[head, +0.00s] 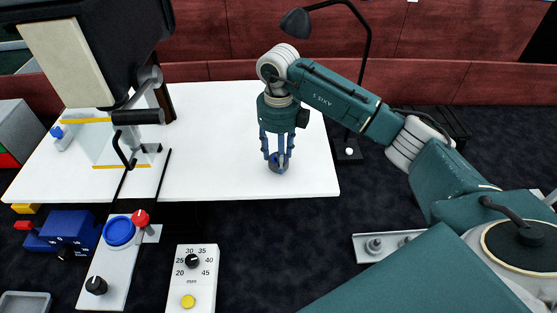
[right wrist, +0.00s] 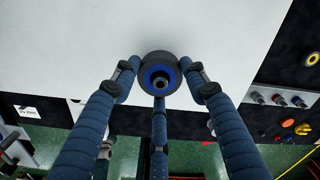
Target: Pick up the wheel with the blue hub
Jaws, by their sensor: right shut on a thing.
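The wheel with the blue hub (right wrist: 147,77) is a dark tyre with a blue ring around a dark centre. In the right wrist view it sits between the blue fingers of my right gripper (right wrist: 160,85), which is shut on it. In the head view the wheel (head: 274,161) is at the tips of my right gripper (head: 278,160), over the right part of the white table. I cannot tell whether it touches the table top. My left gripper is not in view.
The white table (head: 220,175) is largely bare around the wheel. A machine with a beige panel (head: 68,60) stands on its left. A black lamp (head: 296,22) rises behind my right arm. A control panel with a dial (head: 193,262) is in front.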

